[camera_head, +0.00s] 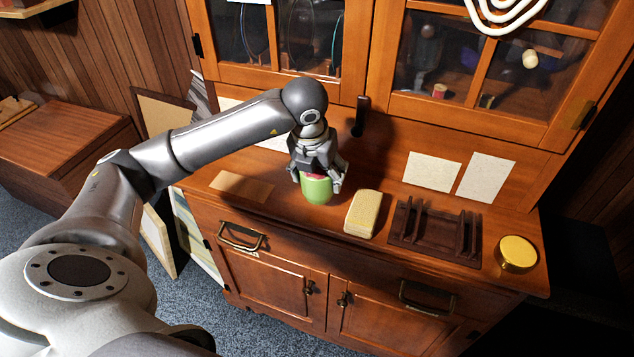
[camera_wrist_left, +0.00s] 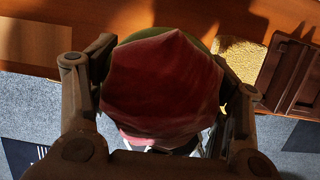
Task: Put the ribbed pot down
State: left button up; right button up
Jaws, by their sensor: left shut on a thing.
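The ribbed pot (camera_head: 317,190) is green, with a red, faceted top; ribs are too small to make out. My left gripper (camera_head: 318,182) points down over the wooden cabinet top (camera_head: 285,197) and is shut on the pot from both sides. In the left wrist view the red top (camera_wrist_left: 163,85) fills the space between the two fingers, with a green rim behind it. The pot looks roughly upright near the cabinet's front edge. I cannot tell whether its base touches the wood. My right gripper is not in view.
A yellow block (camera_head: 362,214) lies just right of the pot. Beyond it are a dark slotted wooden rack (camera_head: 436,232) and a round gold tin (camera_head: 516,253). A flat tan sheet (camera_head: 242,186) lies to the left. Glass cabinet doors (camera_head: 290,40) rise behind.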

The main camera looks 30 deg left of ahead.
pick_arm(q)
jog(key=x, duration=0.3)
jog(key=shift+s+a+f+p, duration=0.15)
jog(key=shift+a+f+p, duration=0.2)
jog(key=shift+p, duration=0.05)
jog(key=shift+f, duration=0.3)
jog(key=shift+f, duration=0.15)
jog(key=o, duration=1.3)
jog(key=v, duration=1.2)
jog(key=shift+s, duration=0.1)
